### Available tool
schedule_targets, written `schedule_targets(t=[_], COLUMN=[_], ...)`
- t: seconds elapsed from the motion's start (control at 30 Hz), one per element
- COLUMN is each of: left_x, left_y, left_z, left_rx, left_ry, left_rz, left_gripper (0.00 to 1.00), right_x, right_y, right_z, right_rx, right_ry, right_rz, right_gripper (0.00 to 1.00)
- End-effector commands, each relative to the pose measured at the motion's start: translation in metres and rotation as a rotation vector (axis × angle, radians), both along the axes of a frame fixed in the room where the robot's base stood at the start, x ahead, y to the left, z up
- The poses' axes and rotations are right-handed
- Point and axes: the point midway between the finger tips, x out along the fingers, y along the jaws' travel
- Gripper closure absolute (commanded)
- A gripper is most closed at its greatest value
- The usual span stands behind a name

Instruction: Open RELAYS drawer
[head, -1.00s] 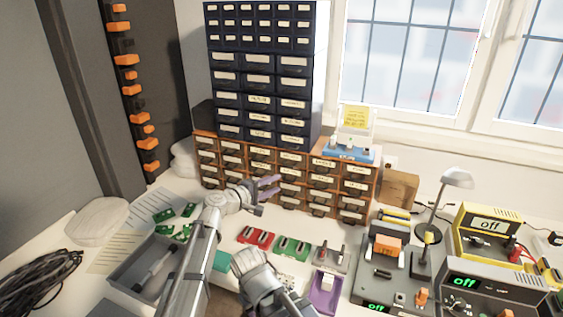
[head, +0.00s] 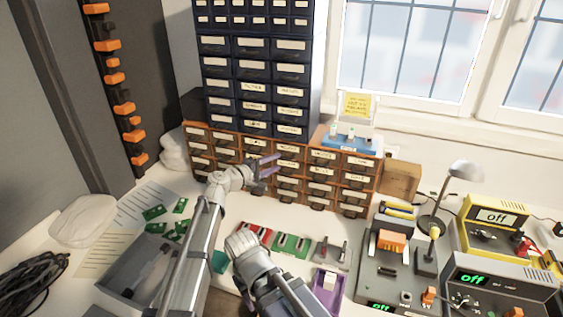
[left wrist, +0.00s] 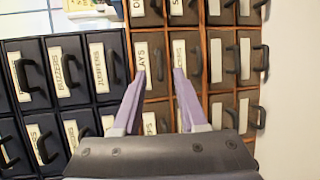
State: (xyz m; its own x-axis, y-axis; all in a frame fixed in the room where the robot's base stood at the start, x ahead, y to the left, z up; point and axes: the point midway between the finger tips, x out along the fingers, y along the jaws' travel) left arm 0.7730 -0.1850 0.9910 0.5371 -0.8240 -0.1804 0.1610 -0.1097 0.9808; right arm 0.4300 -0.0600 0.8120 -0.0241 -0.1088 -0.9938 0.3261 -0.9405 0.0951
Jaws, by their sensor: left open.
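The RELAYS drawer (left wrist: 142,62) is in the orange-framed cabinet. In the left wrist view its white label is sideways, and the first letters are hidden behind one fingertip. Its dark handle (left wrist: 159,62) shows between the fingertips. My left gripper (left wrist: 162,75) is open, its two purple fingers pointing at the drawer fronts, with nothing held. In the head view my left gripper (head: 270,169) is in front of the orange cabinet (head: 320,174). I cannot read the drawer labels there. The drawers look shut.
A dark blue drawer cabinet (head: 258,74) stands on the orange one. A blue tray with a yellow note (head: 356,104) is on top at right. Red and green holders (head: 291,245), a grey bin (head: 125,272), a lamp (head: 466,171) and instruments crowd the bench.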

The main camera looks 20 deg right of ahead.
Motion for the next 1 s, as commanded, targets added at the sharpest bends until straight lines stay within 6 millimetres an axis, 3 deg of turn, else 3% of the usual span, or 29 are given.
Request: schedule_targets(t=[0.23, 0.53, 0.9, 1.0], left_x=[0.021, 0.022, 0.022, 0.022], left_y=[-0.031, -0.034, -0.034, -0.034], left_z=[-0.007, -0.007, -0.007, -0.007], left_rx=[0.000, -0.001, 0.000, 0.000], left_ry=[0.000, 0.001, 0.000, 0.000], left_rz=[-0.001, -0.001, 0.000, 0.000], left_gripper=[0.58, 0.58, 0.98, 1.00], right_x=[0.000, 0.000, 0.000, 0.000], right_y=[0.000, 0.000, 0.000, 0.000], right_z=[-0.007, -0.007, -0.007, -0.007], right_rx=[0.000, 0.000, 0.000, 0.000], right_ry=[0.000, 0.000, 0.000, 0.000], right_rz=[0.000, 0.000, 0.000, 0.000], right_gripper=[0.50, 0.50, 0.50, 0.50])
